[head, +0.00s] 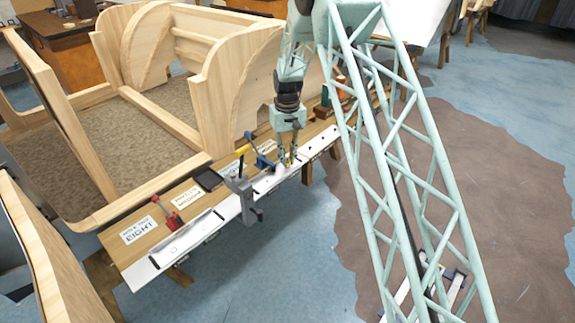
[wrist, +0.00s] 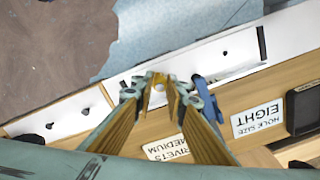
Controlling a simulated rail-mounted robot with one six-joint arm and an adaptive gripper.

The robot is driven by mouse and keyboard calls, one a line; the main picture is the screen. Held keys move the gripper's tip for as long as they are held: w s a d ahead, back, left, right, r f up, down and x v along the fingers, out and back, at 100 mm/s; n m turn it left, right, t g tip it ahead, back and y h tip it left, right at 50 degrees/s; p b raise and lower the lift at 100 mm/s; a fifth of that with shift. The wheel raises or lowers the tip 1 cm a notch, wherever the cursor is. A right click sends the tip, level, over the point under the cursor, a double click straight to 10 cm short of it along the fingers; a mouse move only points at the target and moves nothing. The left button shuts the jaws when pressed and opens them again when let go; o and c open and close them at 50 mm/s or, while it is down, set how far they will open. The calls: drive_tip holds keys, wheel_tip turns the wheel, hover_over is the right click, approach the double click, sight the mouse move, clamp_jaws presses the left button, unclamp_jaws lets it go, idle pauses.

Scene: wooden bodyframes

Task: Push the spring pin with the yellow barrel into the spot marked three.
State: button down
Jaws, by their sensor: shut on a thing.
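My gripper (head: 288,164) hangs from the arm over the white strip along the bench's front edge. In the wrist view its fingers (wrist: 159,88) are closed on a small yellow piece, which looks like the barrel of the spring pin (wrist: 159,77). The pin's lower end is hidden, and I cannot tell whether it touches the strip. The white strip (head: 222,214) has dark holes or pins along it; it also shows in the wrist view (wrist: 215,62). I can read no label marked three in either view.
Large wooden frames (head: 215,105) rise behind the bench.

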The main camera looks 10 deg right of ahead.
sight(287, 159)
drive_tip(key=shift+r+p, duration=0.45)
drive_tip(key=shift+r, duration=0.4)
idle(1.1)
drive_tip(key=shift+r+p, duration=0.55)
drive_tip(key=shift+r, duration=0.6)
drive_tip(key=shift+r, duration=0.2)
